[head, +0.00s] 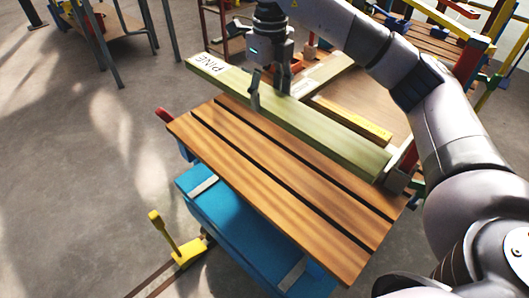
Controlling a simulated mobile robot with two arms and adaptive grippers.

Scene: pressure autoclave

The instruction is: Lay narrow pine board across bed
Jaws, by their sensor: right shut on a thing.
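The pine board (320,132) is a long, narrow, greenish-yellow plank with a white label reading "PINE" at its far left end. My right gripper (270,98) points down and is shut on the board, left of its middle. The board slants from upper left to lower right over the far side of the bed (285,175), which has wide brown wooden slats with dark gaps. I cannot tell whether the board touches the slats. The bed rests on a blue base (235,228). My left gripper is not in view.
Behind the board is a brown surface (365,93) with a yellow-edged piece (352,121) and another labelled board (322,72). A yellow pedal-like lever (165,235) stands on the floor at the lower left. Racks with coloured posts stand at the upper right.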

